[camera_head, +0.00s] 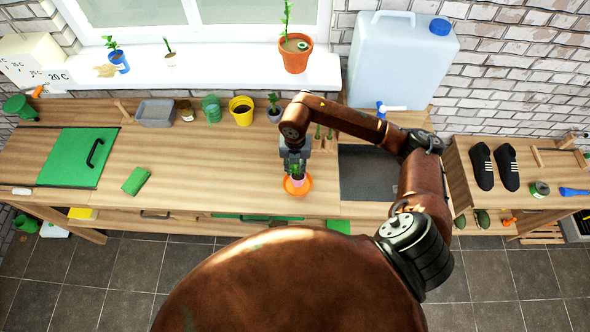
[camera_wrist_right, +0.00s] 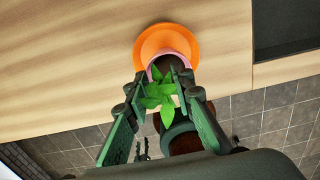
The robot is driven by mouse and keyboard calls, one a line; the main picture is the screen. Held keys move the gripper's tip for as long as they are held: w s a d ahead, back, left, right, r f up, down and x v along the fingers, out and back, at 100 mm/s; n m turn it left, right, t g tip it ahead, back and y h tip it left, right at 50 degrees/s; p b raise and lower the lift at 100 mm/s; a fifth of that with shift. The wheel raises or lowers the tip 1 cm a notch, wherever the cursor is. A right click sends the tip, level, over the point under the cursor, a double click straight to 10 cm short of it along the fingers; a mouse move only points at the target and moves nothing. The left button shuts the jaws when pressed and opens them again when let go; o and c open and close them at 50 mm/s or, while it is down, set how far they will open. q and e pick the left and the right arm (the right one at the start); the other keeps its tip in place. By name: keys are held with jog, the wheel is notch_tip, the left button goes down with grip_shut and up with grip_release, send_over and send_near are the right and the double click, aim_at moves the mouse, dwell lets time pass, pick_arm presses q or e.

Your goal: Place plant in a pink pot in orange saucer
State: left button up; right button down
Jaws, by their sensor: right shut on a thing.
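The orange saucer (camera_head: 305,188) lies near the front edge of the wooden worktop; it also shows in the right wrist view (camera_wrist_right: 150,40). The plant in a pink pot (camera_head: 297,180) is over the middle of the saucer. In the right wrist view its green leaves (camera_wrist_right: 158,95) and pink rim are between my fingers. I cannot tell whether the pot's base touches the saucer. My right gripper (camera_head: 296,171) points down and is shut on the pot, partly hiding it in the head view. My left gripper is not in view.
A dark sink (camera_head: 370,175) is right of the saucer. Behind stand a small potted plant (camera_head: 274,107), a yellow pot (camera_head: 242,111) and a grey tray (camera_head: 155,113). A green sponge (camera_head: 136,180) and green board (camera_head: 82,157) are at left. Bare worktop lies left of the saucer.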

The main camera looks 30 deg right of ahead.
jog(key=shift+f, duration=0.75)
jog(key=shift+f, duration=0.15)
jog(key=c, duration=1.7)
grip_release()
jog(key=shift+o, duration=0.2)
notch_tip(320, 180, up, 12)
jog(key=shift+r+b, duration=0.15)
jog(key=shift+b, duration=0.8)
